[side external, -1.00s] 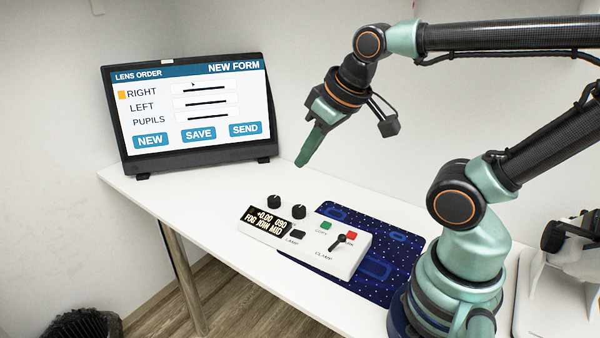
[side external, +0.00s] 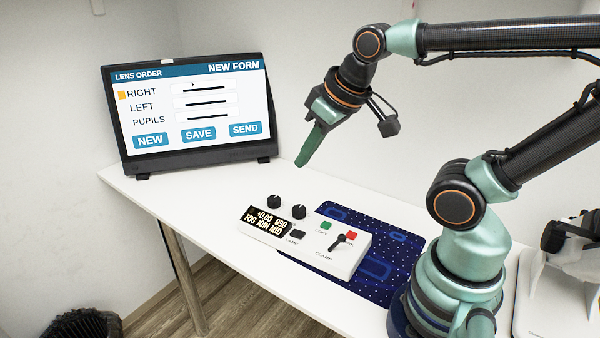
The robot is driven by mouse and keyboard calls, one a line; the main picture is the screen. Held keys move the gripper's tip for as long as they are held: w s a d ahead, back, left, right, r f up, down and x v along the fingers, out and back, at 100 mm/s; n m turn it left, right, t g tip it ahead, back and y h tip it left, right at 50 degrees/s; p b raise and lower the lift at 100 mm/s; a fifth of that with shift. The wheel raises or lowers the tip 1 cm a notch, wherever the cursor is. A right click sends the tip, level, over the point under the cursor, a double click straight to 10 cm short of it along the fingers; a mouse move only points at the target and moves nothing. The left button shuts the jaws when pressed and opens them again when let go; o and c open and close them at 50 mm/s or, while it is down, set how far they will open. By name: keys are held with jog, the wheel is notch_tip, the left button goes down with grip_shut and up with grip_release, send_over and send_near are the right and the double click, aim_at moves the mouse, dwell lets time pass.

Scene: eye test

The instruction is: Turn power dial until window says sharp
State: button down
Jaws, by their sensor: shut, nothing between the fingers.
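A white control box (side external: 340,262) sits on the table, partly on a blue mat. Its dark window (side external: 267,222) reads "+0.00 090" and "FOG 30IN MID", the middle word hard to read. Two black dials stand at its back edge, a left dial (side external: 274,202) and a right dial (side external: 299,212); I cannot tell which is the power dial. The box also has a black lamp button (side external: 298,234), a green button (side external: 326,225), a red button (side external: 351,236) and a clamp lever (side external: 340,241). My gripper (side external: 303,160) is shut and empty, in the air above and behind the dials.
A monitor (side external: 190,111) at the back left shows a lens order form. The blue mat (side external: 380,268) lies under and right of the box. The white table (side external: 165,195) is clear left of the box. A dark bin (side external: 82,323) stands on the floor.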

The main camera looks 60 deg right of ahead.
jog(key=c, duration=0.8)
grip_release()
jog(key=shift+w, duration=0.1)
jog(key=o, duration=0.4)
jog(key=shift+w+d+r+m, duration=0.1)
jog(key=shift+w+d+m, duration=0.05)
jog(key=shift+w+m, duration=0.15)
jog(key=shift+c, duration=0.2)
jog(key=m+g, duration=0.6)
jog(key=m, duration=0.6)
send_over(274, 198)
notch_tip(274, 198, down, 9)
notch_tip(274, 198, down, 12)
jog(key=shift+r, duration=0.1)
jog(key=shift+n, duration=0.3)
grip_shut()
